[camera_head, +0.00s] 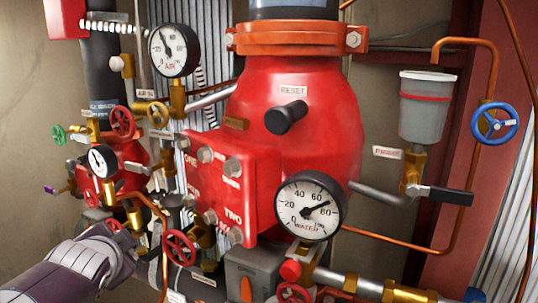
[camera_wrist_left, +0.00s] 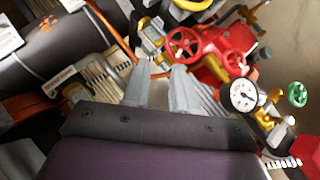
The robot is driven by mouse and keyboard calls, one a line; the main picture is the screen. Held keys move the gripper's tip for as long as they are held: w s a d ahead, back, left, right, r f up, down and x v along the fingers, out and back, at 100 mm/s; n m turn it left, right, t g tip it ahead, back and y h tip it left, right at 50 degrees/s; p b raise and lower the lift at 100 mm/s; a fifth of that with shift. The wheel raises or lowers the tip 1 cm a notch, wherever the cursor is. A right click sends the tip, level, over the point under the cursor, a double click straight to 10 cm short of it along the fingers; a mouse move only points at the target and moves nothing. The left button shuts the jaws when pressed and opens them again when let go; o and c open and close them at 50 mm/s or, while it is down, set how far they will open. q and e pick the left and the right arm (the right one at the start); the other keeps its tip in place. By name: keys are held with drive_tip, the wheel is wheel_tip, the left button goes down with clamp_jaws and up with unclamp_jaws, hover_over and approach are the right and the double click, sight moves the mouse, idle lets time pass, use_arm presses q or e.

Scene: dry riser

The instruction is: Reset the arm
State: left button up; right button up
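My left gripper (camera_head: 128,238) comes in from the lower left, beside the small red valve assembly and lower pipework. In the left wrist view its two grey fingers (camera_wrist_left: 160,78) stand apart with a gap between them, and I see nothing gripped. A black knob (camera_head: 286,117) sticks out of the large red valve body (camera_head: 325,120), under a label (camera_head: 292,90) that reads RESET. The gripper is well below and left of this knob, apart from it. My right gripper is not in view.
A red handwheel (camera_head: 180,247) and small red valve (camera_head: 115,170) are close to my left gripper. An air gauge (camera_head: 174,50) and water gauge (camera_head: 310,205) stick out. A grey cup (camera_head: 426,105), blue handwheel (camera_head: 494,123) and black lever (camera_head: 445,195) are at the right.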

use_arm(q)
drive_tip(key=s+d+f+n+g+h, duration=0.1)
drive_tip(key=s+d+f+n+g, duration=0.2)
drive_tip(key=f, duration=0.5)
drive_tip(key=s+d+f+n+g+h, duration=0.1)
drive_tip(key=s+d+f+n+g, duration=0.2)
drive_tip(key=f, duration=0.5)
drive_tip(key=s+d+f+n+g+h, duration=0.1)
drive_tip(key=s+d+f+g+h, duration=0.1)
drive_tip(key=s+d+f, duration=0.4)
wheel_tip(320, 180, down, 20)
drive_tip(key=s+g+b, duration=0.2)
drive_tip(key=b, duration=1.4)
drive_tip(key=shift+s+a+f+n+b, duration=0.25)
drive_tip(key=shift+s+a+n+b, duration=0.1)
drive_tip(key=shift+s+n+b, duration=0.05)
